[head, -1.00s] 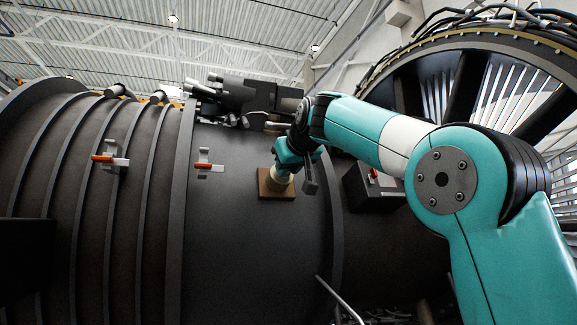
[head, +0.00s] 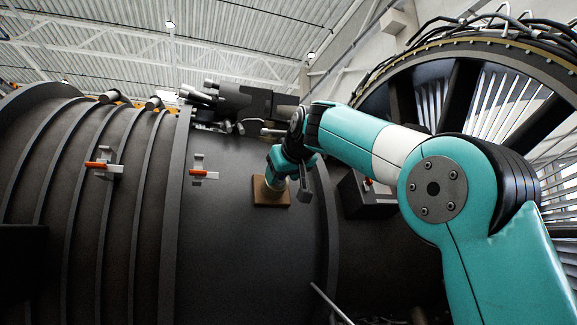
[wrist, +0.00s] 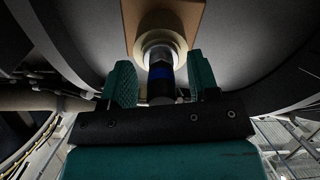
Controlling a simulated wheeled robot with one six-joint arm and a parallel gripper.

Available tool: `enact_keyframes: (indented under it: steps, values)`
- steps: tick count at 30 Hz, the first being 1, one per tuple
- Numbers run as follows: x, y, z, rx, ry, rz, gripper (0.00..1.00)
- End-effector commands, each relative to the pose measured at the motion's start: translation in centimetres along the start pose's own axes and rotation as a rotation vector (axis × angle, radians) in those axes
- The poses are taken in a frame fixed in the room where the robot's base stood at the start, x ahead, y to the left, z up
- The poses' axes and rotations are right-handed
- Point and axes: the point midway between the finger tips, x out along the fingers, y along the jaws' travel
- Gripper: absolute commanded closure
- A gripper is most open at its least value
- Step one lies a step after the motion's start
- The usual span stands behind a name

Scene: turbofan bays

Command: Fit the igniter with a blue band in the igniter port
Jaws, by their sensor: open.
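The igniter (wrist: 160,85) is a dark cylinder with a blue band, seen in the wrist view. Its far end is in the pale ring-shaped port (wrist: 160,45) on a brown plate (wrist: 135,15); how deep it sits is hidden. The brown plate also shows on the dark engine casing in the head view (head: 268,197). My gripper (wrist: 162,77) is open, its two teal fingers on either side of the igniter with a gap to each. In the head view my gripper (head: 280,178) is in front of the plate and hides the igniter.
Two orange-handled latches sit on the casing left of the plate, the nearer one here (head: 199,173). A dark box (head: 365,195) stands to the right. Dark cylindrical fittings (head: 235,100) project above. A grey rod (head: 330,303) rises below.

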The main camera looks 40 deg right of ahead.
Motion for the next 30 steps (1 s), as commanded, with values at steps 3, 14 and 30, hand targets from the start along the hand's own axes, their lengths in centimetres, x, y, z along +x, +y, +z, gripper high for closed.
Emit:
enact_keyframes:
  steps: [3, 14, 30]
  values:
    - [-1.2, -0.1, 0.1, 0.001, 0.005, 0.000, 0.45]
    - [-10.1, -0.2, -0.1, 0.000, 0.008, -0.004, 0.45]
    - [-17.3, 0.0, -0.1, 0.000, 0.002, -0.001, 0.45]
